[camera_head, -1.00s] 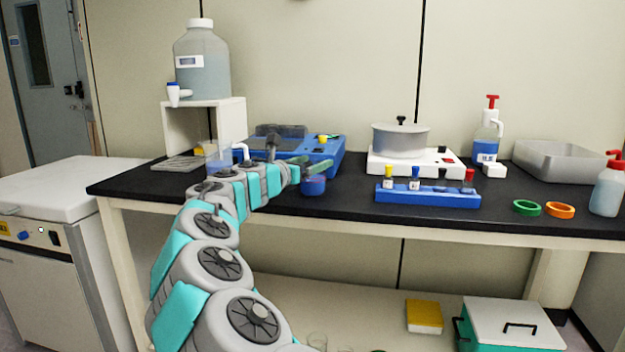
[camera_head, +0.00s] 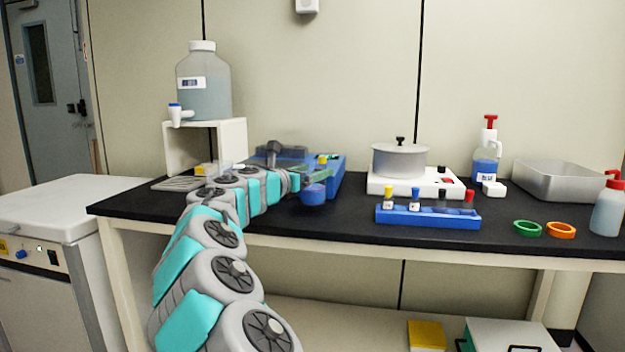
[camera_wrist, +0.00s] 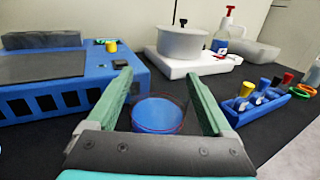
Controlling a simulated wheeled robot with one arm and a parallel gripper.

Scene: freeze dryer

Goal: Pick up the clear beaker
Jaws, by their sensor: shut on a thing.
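The clear beaker (camera_head: 313,194) with blue contents is in front of the blue device, left of the tube rack in the head view. In the wrist view the beaker (camera_wrist: 158,114) sits between the two green fingers, its rim facing the camera. My gripper (camera_head: 322,175) reaches in from the left and is shut on the beaker; it also shows in the wrist view (camera_wrist: 162,95). The beaker looks upright. I cannot tell for sure whether its base is clear of the black bench.
A blue device (camera_head: 335,172) stands close behind the beaker. A blue tube rack (camera_head: 428,216) and a pot (camera_head: 400,161) on a white hotplate (camera_head: 412,186) are to the right. A large bottle (camera_head: 205,95) stands on a white stand (camera_head: 232,145) at left. Bench front is clear between beaker and rack.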

